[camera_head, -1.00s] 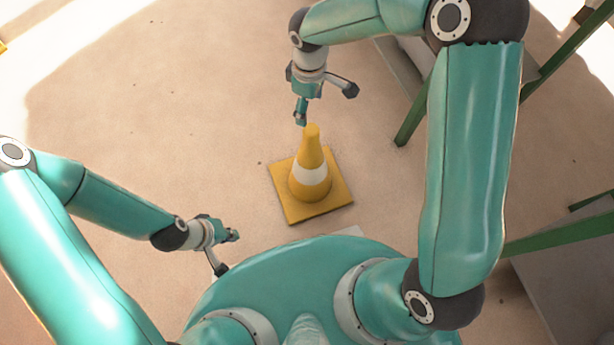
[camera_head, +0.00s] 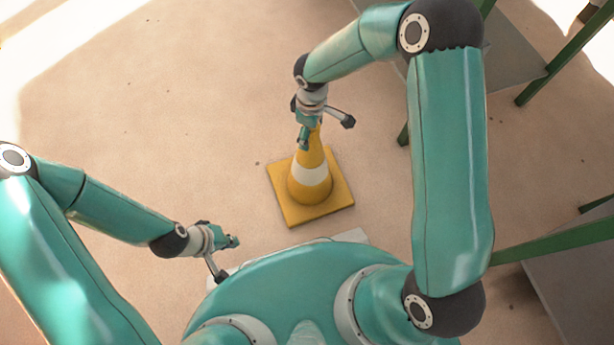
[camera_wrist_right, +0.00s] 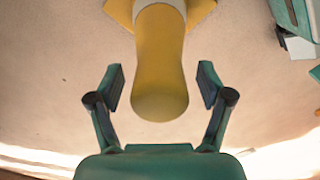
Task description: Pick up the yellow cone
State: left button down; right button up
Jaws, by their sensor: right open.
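The yellow cone (camera_head: 309,182) with a white band stands upright on its square yellow base on the sandy floor, in front of my body. My right gripper (camera_head: 325,132) is at the cone's top and hides part of its tip in the head view. In the right wrist view the cone's tip (camera_wrist_right: 160,95) lies between the two open fingers of my right gripper (camera_wrist_right: 160,88), with a gap on each side. My left gripper (camera_head: 229,258) is empty, near the front of my body, to the left of the cone and apart from it.
A table with green legs (camera_head: 562,58) stands at the upper right. Another green-framed piece (camera_head: 550,240) is at the right edge. A pale flat slab (camera_head: 290,240) lies on the floor by my body. The floor left of the cone is clear.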

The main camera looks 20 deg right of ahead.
jog(key=shift+f, duration=0.3)
grip_shut()
jog(key=shift+r, duration=0.1)
jog(key=shift+w+r, duration=0.1)
jog(key=shift+r, duration=0.05)
